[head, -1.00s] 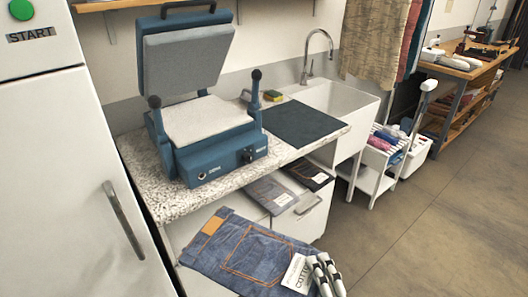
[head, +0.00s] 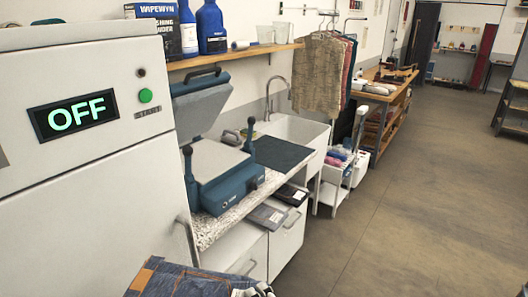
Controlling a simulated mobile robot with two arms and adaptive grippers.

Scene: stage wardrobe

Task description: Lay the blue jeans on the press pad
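The blue jeans (head: 175,280) are folded, with an orange-brown patch and stitching, and are cut off by the bottom edge of the head view. My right gripper (head: 256,291) is at their right edge, mostly out of frame, its white and black fingers closed on the cloth. The press (head: 232,190) stands on the speckled counter, lid (head: 203,103) raised. Its pale grey press pad (head: 215,160) is bare. The jeans are in front of the counter, apart from the pad. My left gripper is not in view.
A tall white cabinet (head: 90,200) with an OFF display stands close at left. A dark mat (head: 280,152) lies right of the press, before the sink (head: 296,128). The floor (head: 400,210) at right is clear.

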